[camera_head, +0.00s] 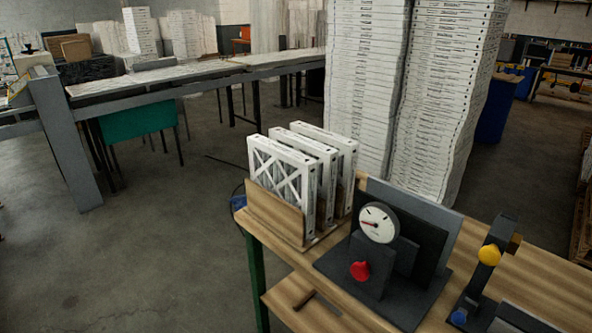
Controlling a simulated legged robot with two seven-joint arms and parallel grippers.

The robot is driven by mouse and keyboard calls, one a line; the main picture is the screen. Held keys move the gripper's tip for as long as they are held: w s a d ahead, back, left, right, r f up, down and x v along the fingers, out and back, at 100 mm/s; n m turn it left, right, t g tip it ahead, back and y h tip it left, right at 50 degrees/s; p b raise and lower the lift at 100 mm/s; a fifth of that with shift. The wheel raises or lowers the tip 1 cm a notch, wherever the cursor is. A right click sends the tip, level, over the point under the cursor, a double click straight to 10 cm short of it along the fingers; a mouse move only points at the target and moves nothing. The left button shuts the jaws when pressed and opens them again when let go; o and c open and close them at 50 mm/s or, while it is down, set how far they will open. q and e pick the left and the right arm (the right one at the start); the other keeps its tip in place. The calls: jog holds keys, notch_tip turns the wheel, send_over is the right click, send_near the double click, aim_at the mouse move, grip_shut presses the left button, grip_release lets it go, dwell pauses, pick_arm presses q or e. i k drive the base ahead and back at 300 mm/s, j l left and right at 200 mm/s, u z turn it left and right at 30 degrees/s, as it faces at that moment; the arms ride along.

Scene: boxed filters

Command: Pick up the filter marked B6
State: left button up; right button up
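Three white-framed filters stand upright side by side in a wooden rack (272,213) on the left end of a wooden workbench. The front-left filter (281,174) shows its face with white X-shaped bracing. The middle filter (328,172) and the back-right filter (347,160) are mostly hidden behind it, with their top and side edges showing. I cannot read any B6 mark on them at this size, so I cannot tell which filter is B6. Neither of my grippers is in view.
Right of the rack, a gauge (378,223) and red knob (360,270) sit on a dark stand. A device with a yellow knob (489,254) stands further right. Tall stacks of white filters (365,90) rise behind the bench. The floor (150,260) at left is clear.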

aim_at(290, 175)
jog(key=i+j+z, duration=0.2)
jog(key=j+z, duration=0.15)
jog(key=z, duration=0.15)
jog(key=i+j+z, duration=0.1)
jog(key=j+z, duration=0.25)
jog(key=z, duration=0.15)
